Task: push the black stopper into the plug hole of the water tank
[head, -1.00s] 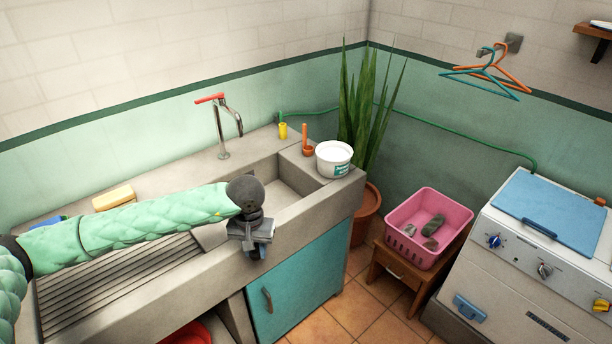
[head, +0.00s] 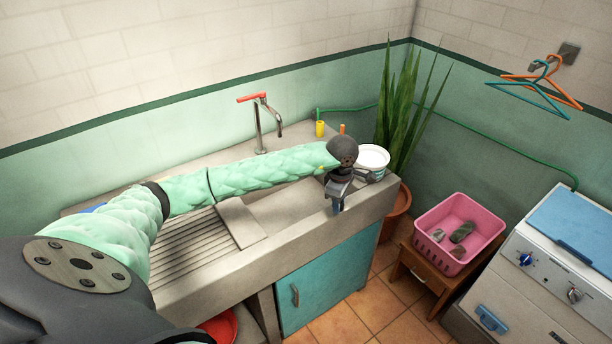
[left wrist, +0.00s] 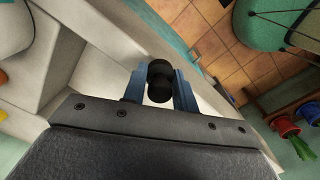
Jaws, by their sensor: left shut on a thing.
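The grey stone water tank (head: 290,247) runs along the wall, with a ribbed draining board on its left. My green left arm crosses the basin and hides part of it. My left gripper (head: 337,205) is over the tank's front right rim, near the white tub. In the left wrist view the blue fingers of my left gripper (left wrist: 159,90) are shut on the black stopper (left wrist: 158,72), which sticks out between them. The stopper cannot be made out in the head view. I see no plug hole in either view. My right gripper is not in view.
A white tub (head: 373,158) stands on the tank's right ledge, close to my gripper. A red-handled tap (head: 258,120) and a yellow bottle (head: 320,128) stand behind. A pink basket (head: 459,233) on a stool and a washing machine (head: 540,270) are at the right.

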